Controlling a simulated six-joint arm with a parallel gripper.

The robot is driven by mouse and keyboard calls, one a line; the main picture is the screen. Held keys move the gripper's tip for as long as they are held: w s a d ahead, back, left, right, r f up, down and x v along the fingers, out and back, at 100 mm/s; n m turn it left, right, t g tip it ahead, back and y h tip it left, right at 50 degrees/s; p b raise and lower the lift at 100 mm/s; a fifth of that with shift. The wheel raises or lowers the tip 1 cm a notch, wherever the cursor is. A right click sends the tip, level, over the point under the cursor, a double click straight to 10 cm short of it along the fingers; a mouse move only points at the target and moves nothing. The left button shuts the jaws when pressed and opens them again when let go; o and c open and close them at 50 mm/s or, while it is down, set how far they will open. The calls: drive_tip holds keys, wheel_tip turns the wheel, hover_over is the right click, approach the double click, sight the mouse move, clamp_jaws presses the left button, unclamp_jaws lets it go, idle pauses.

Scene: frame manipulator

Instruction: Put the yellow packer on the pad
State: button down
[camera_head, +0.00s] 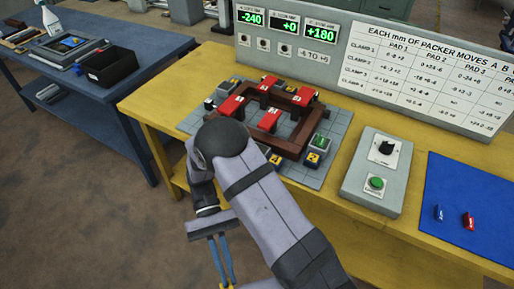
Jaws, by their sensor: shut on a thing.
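My gripper (226,281) points down at the bottom edge of the picture, in front of the yellow bench. Its two blue fingers are shut on a small yellow piece (229,287), which looks like the yellow packer; the picture edge cuts most of it off. The brown frame (299,148) sits on a grey gridded plate (333,133) on the bench, with several red clamps on it. Small dark blocks with yellow labels, such as one at the front right (312,160), stand around the frame. My arm hides the plate's front left part, and I cannot tell which block is the pad.
A grey control box (363,185) with a black knob and green button stands right of the plate. A blue mat (465,180) holds a blue packer (438,213) and a red packer (468,222). A display panel (300,55) reads -240, +0, +180. A blue table (135,80) stands left.

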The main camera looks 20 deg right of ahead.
drive_tip(key=w+d+r+n+t+h, duration=0.3)
drive_tip(key=w+d+n+t+h, duration=0.6)
drive_tip(key=w+d+n+h, duration=0.5)
drive_tip(key=w+r+n+t+y, duration=0.2)
drive_tip(key=w+r+n+t, duration=0.3)
drive_tip(key=w, duration=0.5)
drive_tip(key=w+r+n+t+y, duration=0.3)
drive_tip(key=w+r+n+t, duration=0.2)
drive_tip(key=w+n+t, duration=0.2)
drive_tip(key=w+d+t, duration=0.1)
drive_tip(key=w+t, duration=0.1)
drive_tip(key=w, duration=0.2)
drive_tip(key=shift+y, duration=0.3)
drive_tip(key=shift+f+p, duration=1)
drive_tip(key=shift+f, duration=4)
